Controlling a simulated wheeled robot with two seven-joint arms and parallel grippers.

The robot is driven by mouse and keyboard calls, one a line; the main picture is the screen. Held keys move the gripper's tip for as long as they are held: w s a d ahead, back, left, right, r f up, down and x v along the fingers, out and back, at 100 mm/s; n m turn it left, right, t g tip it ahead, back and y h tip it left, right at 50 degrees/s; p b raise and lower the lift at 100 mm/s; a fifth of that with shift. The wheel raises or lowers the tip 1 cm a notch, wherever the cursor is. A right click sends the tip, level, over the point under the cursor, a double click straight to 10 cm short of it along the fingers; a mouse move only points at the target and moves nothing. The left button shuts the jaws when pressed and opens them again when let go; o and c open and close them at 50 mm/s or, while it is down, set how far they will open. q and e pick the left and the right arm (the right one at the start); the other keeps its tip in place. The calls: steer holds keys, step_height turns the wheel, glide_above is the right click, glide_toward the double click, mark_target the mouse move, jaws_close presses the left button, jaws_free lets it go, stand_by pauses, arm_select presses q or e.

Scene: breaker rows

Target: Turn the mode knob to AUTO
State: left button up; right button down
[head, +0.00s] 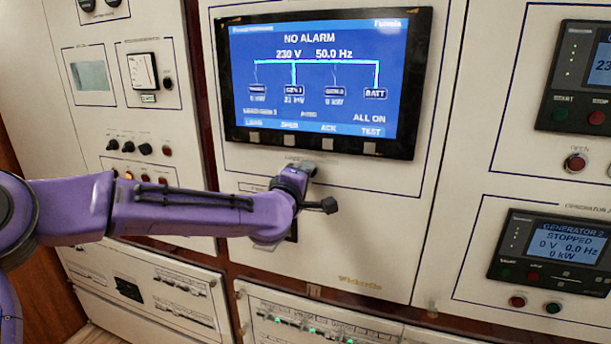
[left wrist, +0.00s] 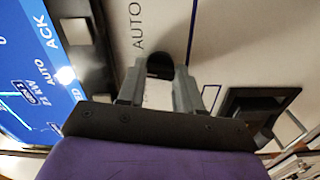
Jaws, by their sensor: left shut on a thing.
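The mode knob (left wrist: 160,64) is black with a rounded end and sits between the two fingers of my left gripper (left wrist: 161,88) in the left wrist view. The fingers are closed around it. The word AUTO (left wrist: 138,24) is printed on the white panel beside the knob. In the head view my left gripper (head: 308,170) is at the white panel just below the large screen. There my wrist hides most of the knob, so I cannot tell which way its pointer faces. My right gripper is not in view.
The large screen (head: 320,85) with a row of buttons stands just above the gripper. A dark square switch (left wrist: 255,108) is near the gripper in the left wrist view. Panels with knobs and lamps lie left, and generator displays (head: 560,250) lie right.

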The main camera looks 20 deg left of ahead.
arm_select(q)
steer(key=m, duration=0.4)
steer(key=shift+m, duration=0.3)
stand_by(0.4)
steer(key=o, duration=1)
steer(key=shift+o, duration=0.2)
steer(key=s+b, duration=0.1)
steer(key=s, duration=0.9)
steer(key=shift+s+a, duration=0.25)
